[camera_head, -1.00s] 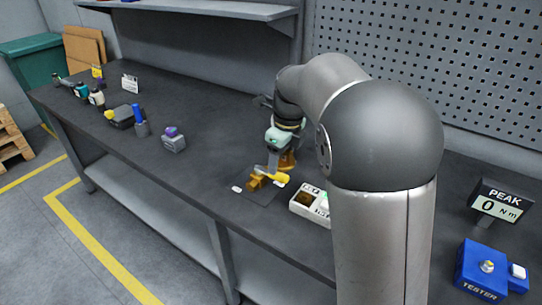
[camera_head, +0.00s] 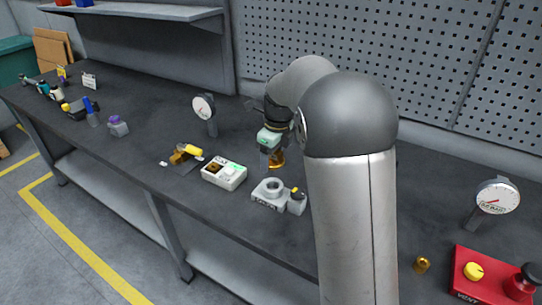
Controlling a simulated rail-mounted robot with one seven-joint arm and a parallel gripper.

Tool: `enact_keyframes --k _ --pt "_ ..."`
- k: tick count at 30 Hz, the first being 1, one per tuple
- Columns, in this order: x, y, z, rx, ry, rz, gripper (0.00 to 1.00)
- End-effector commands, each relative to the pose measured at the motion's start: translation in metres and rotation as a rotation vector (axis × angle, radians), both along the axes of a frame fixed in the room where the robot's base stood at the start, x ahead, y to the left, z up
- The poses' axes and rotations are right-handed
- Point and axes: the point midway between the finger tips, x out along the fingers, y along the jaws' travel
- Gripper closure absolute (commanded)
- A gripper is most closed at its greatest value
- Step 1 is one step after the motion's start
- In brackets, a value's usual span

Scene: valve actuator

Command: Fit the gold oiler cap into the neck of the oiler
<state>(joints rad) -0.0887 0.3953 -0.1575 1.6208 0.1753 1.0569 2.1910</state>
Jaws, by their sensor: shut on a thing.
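My gripper (camera_head: 267,165) points down over the bench and is shut on a gold piece (camera_head: 278,161), which looks like the oiler cap; the arm hides part of it. A grey block with a round raised opening (camera_head: 271,187) sits below and in front of my gripper; it looks like the oiler with its neck, though its label is too small to read. The gold piece is behind and above this opening, apart from it as far as I can tell.
A small grey cup (camera_head: 297,202) adjoins the block on the right. A white tray (camera_head: 224,174) and a yellow-gold fixture (camera_head: 184,154) stand to the left. A dial gauge (camera_head: 205,108) stands behind. A small gold cylinder (camera_head: 422,265) and a red box (camera_head: 482,278) are at right.

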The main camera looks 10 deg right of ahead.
Motion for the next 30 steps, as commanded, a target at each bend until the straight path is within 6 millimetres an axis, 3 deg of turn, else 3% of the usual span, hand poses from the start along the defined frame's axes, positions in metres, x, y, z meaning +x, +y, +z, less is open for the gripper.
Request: enact_keyframes --k 11,30 --pt "0.0 0.0 0.0 -0.001 0.001 0.0 0.67" --pt "0.0 0.0 -0.055 0.001 -0.001 0.0 0.67"
